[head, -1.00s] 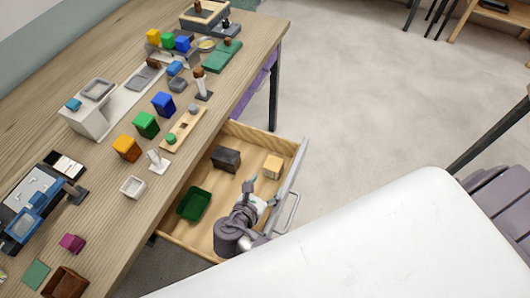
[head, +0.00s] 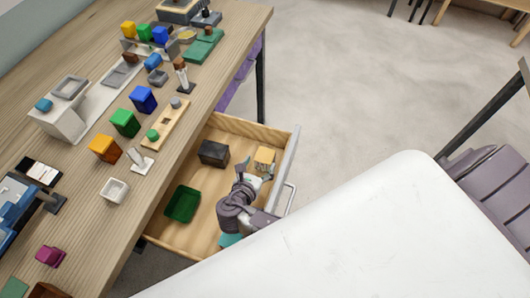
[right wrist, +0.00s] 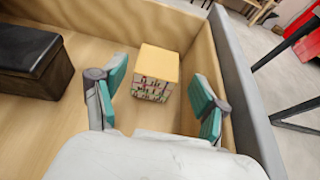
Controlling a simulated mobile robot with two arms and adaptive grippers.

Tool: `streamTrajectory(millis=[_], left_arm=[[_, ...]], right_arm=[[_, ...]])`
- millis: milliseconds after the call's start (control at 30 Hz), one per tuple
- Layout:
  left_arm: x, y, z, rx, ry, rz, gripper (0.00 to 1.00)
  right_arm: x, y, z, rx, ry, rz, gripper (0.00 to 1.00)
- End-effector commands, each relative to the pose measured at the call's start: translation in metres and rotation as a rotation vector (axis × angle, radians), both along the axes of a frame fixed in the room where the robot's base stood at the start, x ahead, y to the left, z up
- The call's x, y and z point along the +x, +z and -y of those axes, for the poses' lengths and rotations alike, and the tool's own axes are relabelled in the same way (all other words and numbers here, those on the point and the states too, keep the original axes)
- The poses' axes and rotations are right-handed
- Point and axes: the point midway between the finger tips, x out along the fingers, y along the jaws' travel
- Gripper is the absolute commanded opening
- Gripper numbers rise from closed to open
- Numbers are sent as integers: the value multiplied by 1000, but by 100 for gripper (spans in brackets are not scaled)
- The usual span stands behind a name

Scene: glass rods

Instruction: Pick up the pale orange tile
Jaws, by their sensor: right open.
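The pale orange tile (head: 264,158) is a small block in the open drawer, near its far right corner. In the right wrist view the tile (right wrist: 160,65) shows a plain pale orange top and a patterned side with red and green marks. My right gripper (head: 250,170) is inside the drawer, just short of the tile. In the right wrist view its teal-padded fingers (right wrist: 158,88) are spread apart, one to each side of the tile in the picture, with nothing between the pads that I can see held. My left gripper is not in view.
The wooden drawer (head: 206,228) also holds a black box (head: 214,153), a green tray (head: 182,204) and a teal item (head: 230,239) partly hidden by my arm. The drawer's grey front (right wrist: 238,80) stands close right of the gripper. The desk (head: 75,190) carries several coloured blocks.

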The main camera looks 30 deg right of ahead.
Motion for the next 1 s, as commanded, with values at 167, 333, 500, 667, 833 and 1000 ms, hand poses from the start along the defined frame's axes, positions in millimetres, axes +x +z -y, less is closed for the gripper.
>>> streamTrajectory(millis=[167,333,500,667,833,1000], left_arm=[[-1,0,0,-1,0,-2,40],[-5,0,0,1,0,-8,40],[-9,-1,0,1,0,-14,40],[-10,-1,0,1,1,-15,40],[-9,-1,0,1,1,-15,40],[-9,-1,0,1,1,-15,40]], right_arm=[[8,-5,9,1,0,1,73],[22,-13,26,-3,-1,0,73],[37,-23,41,0,0,0,73],[41,-26,46,2,0,-1,73],[40,-26,46,2,0,-1,71],[40,-26,45,1,0,0,43]])
